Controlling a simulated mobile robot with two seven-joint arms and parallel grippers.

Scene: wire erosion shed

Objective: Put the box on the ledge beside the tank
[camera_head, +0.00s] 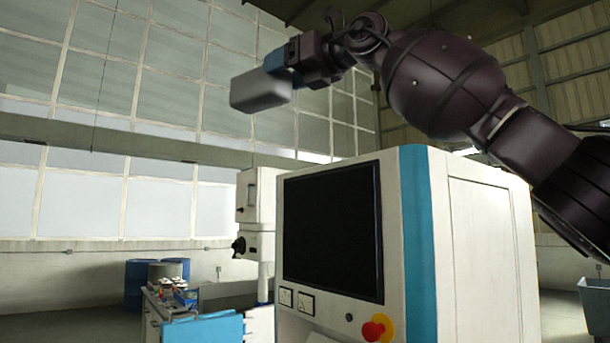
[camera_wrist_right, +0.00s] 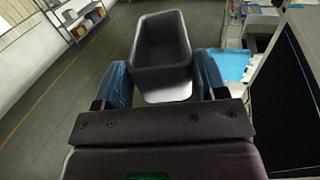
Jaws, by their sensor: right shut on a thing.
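The box (camera_head: 260,91) is a grey, open-topped bin, held high in the air at the upper middle of the head view. My right gripper (camera_head: 284,62) is shut on it at one end. In the right wrist view the box (camera_wrist_right: 162,45) looks empty, with the blue fingers of my right gripper (camera_wrist_right: 165,84) on either side of its near end. A light-blue surface (camera_head: 205,328) shows low in the head view beside the machine. I cannot tell whether it belongs to the tank, and I cannot make out the ledge. My left gripper is not in view.
A white machine cabinet (camera_head: 470,250) with a dark screen (camera_head: 333,232) and a red stop button (camera_head: 377,328) stands below my right arm. A white machine head (camera_head: 258,205) rises left of it. Blue drums (camera_head: 138,284) stand far back. Shelving (camera_wrist_right: 80,17) stands across open floor.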

